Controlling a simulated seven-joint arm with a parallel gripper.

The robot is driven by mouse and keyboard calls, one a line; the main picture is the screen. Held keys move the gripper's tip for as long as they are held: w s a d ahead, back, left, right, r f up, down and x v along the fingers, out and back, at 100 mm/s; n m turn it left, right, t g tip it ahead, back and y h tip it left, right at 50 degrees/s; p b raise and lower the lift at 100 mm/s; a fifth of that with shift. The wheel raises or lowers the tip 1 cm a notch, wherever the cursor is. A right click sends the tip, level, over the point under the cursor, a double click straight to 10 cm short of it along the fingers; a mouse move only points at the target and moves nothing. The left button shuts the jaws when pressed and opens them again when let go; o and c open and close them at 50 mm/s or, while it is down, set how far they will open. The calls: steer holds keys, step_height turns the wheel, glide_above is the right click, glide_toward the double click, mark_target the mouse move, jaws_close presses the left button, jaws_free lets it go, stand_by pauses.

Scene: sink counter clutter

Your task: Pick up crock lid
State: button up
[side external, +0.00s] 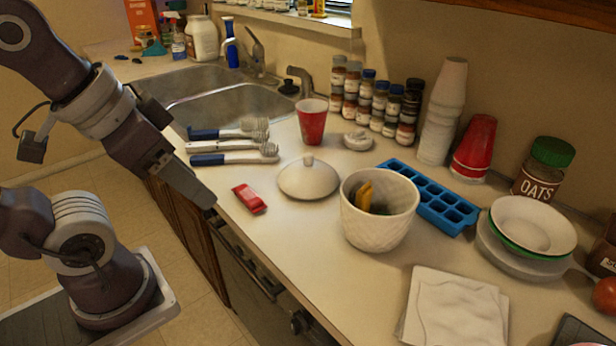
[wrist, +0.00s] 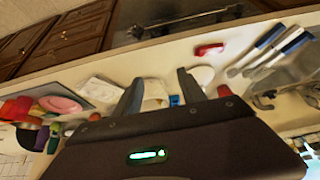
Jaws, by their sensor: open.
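The crock lid (side external: 308,180) is a pale, shallow dome with a round knob, lying on the counter just left of the white textured crock (side external: 380,222). In the wrist view a pale rounded shape behind the right finger looks like the lid (wrist: 203,74), partly hidden. The crock seems to show between the fingers (wrist: 155,90). My gripper (side external: 207,201) is at the counter's front edge, left of the lid and apart from it. In the wrist view my gripper (wrist: 160,86) has its fingers spread, with nothing held between them.
A red packet (side external: 248,198) lies between my gripper and the lid. Several brushes (side external: 233,158) lie near the sink. A red cup (side external: 312,121) stands behind the lid, and a blue ice tray (side external: 440,207) lies behind the crock. The counter in front of the lid is clear.

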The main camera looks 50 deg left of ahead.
steer(key=t+y, duration=0.1)
steer(key=t, duration=0.4)
glide_above(305, 160)
steer(key=s+d, duration=0.2)
steer(key=s, duration=0.4)
step_height(305, 160, down, 10)
steer(key=w+f, duration=0.1)
steer(key=w+a+f+t, duration=0.1)
steer(key=f, duration=0.1)
steer(key=w+f+t+h, duration=0.1)
steer(key=f, duration=0.1)
steer(key=shift+w+a+f, duration=0.1)
steer(key=shift+a+f, duration=0.05)
steer(key=shift+a, duration=0.25)
steer(key=shift+a+f+t, duration=0.1)
steer(key=shift+f+t, duration=0.1)
steer(key=shift+t, duration=0.2)
steer(key=x, duration=0.7)
steer(key=shift+w+a+r, duration=0.1)
steer(key=shift+w+r, duration=0.05)
steer(key=shift+w, duration=0.1)
jaws_close()
